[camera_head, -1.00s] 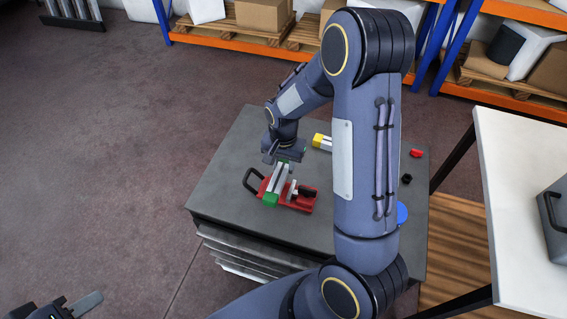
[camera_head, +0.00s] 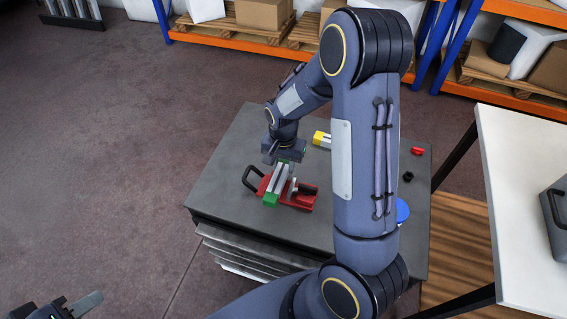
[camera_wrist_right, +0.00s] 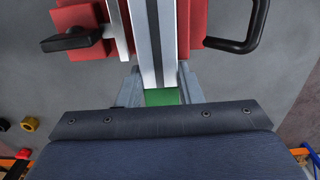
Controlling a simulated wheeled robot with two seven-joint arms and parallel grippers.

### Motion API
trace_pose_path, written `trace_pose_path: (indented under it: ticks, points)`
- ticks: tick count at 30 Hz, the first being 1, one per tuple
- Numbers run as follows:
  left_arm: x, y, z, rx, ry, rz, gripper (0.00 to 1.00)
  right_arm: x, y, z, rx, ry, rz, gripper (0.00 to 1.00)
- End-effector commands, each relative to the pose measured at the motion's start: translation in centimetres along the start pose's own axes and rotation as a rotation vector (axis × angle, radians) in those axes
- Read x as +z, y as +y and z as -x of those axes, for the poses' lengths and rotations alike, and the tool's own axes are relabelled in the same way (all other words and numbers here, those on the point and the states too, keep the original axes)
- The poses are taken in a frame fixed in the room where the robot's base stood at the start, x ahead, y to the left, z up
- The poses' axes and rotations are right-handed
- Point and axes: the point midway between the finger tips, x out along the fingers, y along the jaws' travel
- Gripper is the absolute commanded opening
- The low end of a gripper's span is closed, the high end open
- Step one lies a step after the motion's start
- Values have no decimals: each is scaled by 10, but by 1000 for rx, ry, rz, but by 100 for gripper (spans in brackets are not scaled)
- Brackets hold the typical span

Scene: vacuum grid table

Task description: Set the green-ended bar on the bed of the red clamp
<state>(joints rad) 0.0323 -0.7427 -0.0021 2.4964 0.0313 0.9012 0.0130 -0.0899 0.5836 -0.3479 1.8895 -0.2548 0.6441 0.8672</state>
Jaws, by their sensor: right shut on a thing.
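The bar (camera_head: 278,181) is grey with green ends. It lies along the red clamp (camera_head: 298,203), over its bed, in the head view; I cannot tell whether it touches the bed. My right gripper (camera_head: 284,160) is shut on the bar near its far green end. In the right wrist view the bar (camera_wrist_right: 155,40) runs away between the fingers, with its green end (camera_wrist_right: 162,97) between them and the red clamp (camera_wrist_right: 197,20) beneath. My left gripper (camera_head: 78,305) is at the bottom left, partly cut off, away from the table.
The clamp has a black handle (camera_head: 250,180) on its left and a black lever (camera_wrist_right: 70,40). The grey table (camera_head: 235,150) also carries a yellow-ended block (camera_head: 321,139), a red piece (camera_head: 417,151), a black ring (camera_head: 408,176) and a blue disc (camera_head: 402,211). My right arm hides part of it.

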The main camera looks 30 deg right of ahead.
Motion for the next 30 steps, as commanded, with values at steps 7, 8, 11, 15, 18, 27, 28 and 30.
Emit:
trace_pose_path:
  ticks: [7,8,11,15,18,27,28,30]
  points:
    - [1,-1,-2,0,0,0,36,0,0,-3,0,0,0,46]
    - [1,-1,-2,0,0,0,36,0,0,-3,0,0,0,49]
    - [1,-1,-2,0,0,0,36,0,0,-3,0,0,0,58]
    - [1,-1,-2,0,0,0,36,0,0,-3,0,0,0,58]
    - [1,-1,-2,0,0,0,36,0,0,-2,0,0,0,58]
    - [1,-1,-3,0,0,0,36,-1,-1,39,-5,4,1,58]
    - [1,-1,-3,0,0,0,36,-1,-1,44,-4,3,0,58]
    - [1,-1,-3,0,0,0,36,-1,-1,55,-4,3,0,58]
